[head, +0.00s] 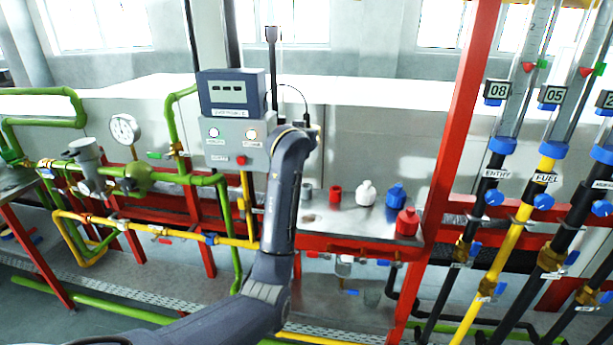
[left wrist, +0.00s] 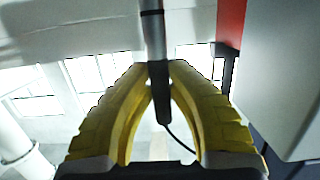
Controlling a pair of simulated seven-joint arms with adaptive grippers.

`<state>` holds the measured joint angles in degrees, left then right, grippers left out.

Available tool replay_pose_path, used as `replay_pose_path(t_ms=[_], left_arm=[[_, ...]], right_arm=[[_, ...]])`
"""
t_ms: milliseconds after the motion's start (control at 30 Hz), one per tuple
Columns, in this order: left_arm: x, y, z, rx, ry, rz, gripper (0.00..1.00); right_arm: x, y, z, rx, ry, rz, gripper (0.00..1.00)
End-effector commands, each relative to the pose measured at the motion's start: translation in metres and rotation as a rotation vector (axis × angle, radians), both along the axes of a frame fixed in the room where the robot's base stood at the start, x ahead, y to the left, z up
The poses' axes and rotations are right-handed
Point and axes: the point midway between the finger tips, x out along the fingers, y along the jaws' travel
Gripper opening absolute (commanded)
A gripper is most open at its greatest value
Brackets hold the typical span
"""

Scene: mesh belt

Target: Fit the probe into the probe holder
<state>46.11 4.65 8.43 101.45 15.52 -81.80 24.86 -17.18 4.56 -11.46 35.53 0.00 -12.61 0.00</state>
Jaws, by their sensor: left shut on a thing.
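The probe shows in the left wrist view as a slim rod with a dark handle (left wrist: 162,100) and a grey shaft running to the top edge. A thin black cable leaves the handle's lower end. My left gripper (left wrist: 160,72) is shut on the probe, its yellow fingers on either side of the handle. In the head view my arm's wrist hides most of this gripper; the dark probe end (head: 306,118) and cable show just past it, right of the control box. I cannot identify the probe holder for certain. My right gripper is in neither view.
The grey control box (head: 233,145) has a display, and a dark post (head: 272,65) rises beside it. A steel shelf (head: 335,222) carries a white bottle (head: 366,193), a blue bottle (head: 395,195) and red containers. A red upright (head: 462,120) and labelled pipes stand at right.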

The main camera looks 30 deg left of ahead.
Motion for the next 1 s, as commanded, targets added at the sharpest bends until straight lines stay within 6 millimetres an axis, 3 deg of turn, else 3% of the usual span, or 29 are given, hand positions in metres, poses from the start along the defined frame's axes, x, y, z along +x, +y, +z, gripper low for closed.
replay_pose_path(t_ms=[100,333,733,1000], left_arm=[[-0.001,0.001,-0.029,0.002,0.004,0.001,0.00],[0.000,0.000,-0.072,0.002,0.002,0.001,0.00],[0.000,0.000,-0.101,0.000,0.001,0.001,0.00],[0.000,0.000,-0.133,0.001,0.001,0.000,0.00]], right_arm=[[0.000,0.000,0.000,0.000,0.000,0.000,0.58],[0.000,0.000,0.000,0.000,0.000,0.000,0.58],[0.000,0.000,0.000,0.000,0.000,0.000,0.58],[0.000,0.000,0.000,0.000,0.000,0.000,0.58]])
